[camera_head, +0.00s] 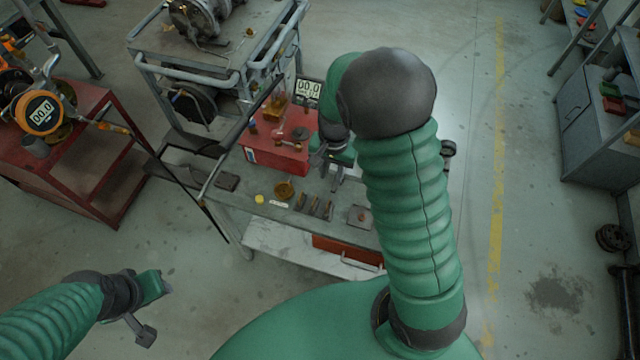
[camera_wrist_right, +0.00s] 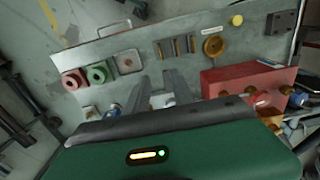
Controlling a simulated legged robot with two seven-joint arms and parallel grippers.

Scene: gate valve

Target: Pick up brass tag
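A round brass piece (camera_head: 284,190) lies on the grey cart top; it also shows in the right wrist view (camera_wrist_right: 214,45). A smaller yellow disc (camera_head: 259,199) lies beside it, also in the right wrist view (camera_wrist_right: 236,20). I cannot tell for sure which one is the brass tag. My right gripper (camera_head: 338,178) is over the cart, to the right of both; in the right wrist view its two fingers (camera_wrist_right: 163,92) are apart with nothing held between them. My left gripper (camera_head: 158,308) is at the lower left, open and empty, away from the cart.
A red box (camera_head: 277,155) with brass fittings stands at the back of the cart (camera_head: 229,201). Several dark bars (camera_head: 314,207) and a square plate (camera_head: 359,217) lie along its front. A pink ring (camera_wrist_right: 73,79) and a green ring (camera_wrist_right: 98,72) lie near the plate.

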